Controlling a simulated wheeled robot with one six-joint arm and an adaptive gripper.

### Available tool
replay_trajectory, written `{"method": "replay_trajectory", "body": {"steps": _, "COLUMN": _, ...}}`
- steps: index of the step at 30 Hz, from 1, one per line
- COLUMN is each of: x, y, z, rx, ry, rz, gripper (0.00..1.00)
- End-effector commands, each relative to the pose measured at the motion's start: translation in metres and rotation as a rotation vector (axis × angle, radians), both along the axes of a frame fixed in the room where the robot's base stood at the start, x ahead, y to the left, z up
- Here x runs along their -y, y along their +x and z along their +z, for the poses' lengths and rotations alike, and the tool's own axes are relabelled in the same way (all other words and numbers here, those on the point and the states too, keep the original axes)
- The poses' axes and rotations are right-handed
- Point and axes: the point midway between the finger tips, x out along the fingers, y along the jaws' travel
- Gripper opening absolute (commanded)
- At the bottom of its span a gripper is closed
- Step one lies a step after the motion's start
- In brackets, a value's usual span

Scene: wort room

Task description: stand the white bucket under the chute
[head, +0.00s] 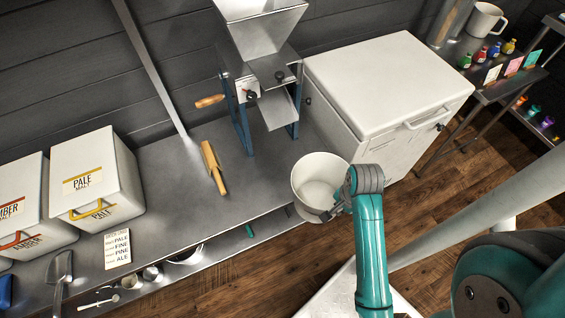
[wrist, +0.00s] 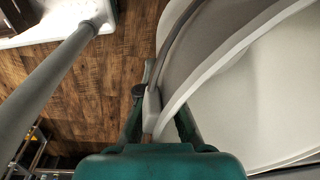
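The white bucket (head: 318,180) is upright or nearly so, its open mouth facing up and empty. It is at the bench's front edge, left of the white chest, and appears held up. My gripper (head: 335,211) is at its near right side, shut on its wall. In the wrist view the bucket (wrist: 255,85) fills the right side, with its wall between my fingers (wrist: 155,118). The metal chute (head: 279,108) slopes down from the grain mill (head: 262,70), behind and left of the bucket. Bare bench lies below the chute. The bucket's underside is hidden.
The mill's blue legs (head: 243,130) flank the chute. White malt bins (head: 95,180) stand at left. The white chest (head: 385,85) borders the right. A recipe card (head: 118,248) lies near the front edge.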

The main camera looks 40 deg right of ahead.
Motion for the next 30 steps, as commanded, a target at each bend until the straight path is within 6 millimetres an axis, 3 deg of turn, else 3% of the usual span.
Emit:
{"method": "replay_trajectory", "body": {"steps": 5, "x": -0.002, "y": 0.001, "z": 0.001, "rx": 0.003, "ry": -0.002, "rz": -0.001, "gripper": 0.0}}
{"method": "replay_trajectory", "body": {"steps": 24, "x": 0.024, "y": 0.14, "z": 0.001, "rx": 0.003, "ry": -0.001, "rz": 0.0, "gripper": 0.0}}
{"method": "replay_trajectory", "body": {"steps": 30, "x": 0.03, "y": 0.166, "z": 0.001, "rx": 0.002, "ry": -0.001, "rz": -0.002, "gripper": 0.0}}
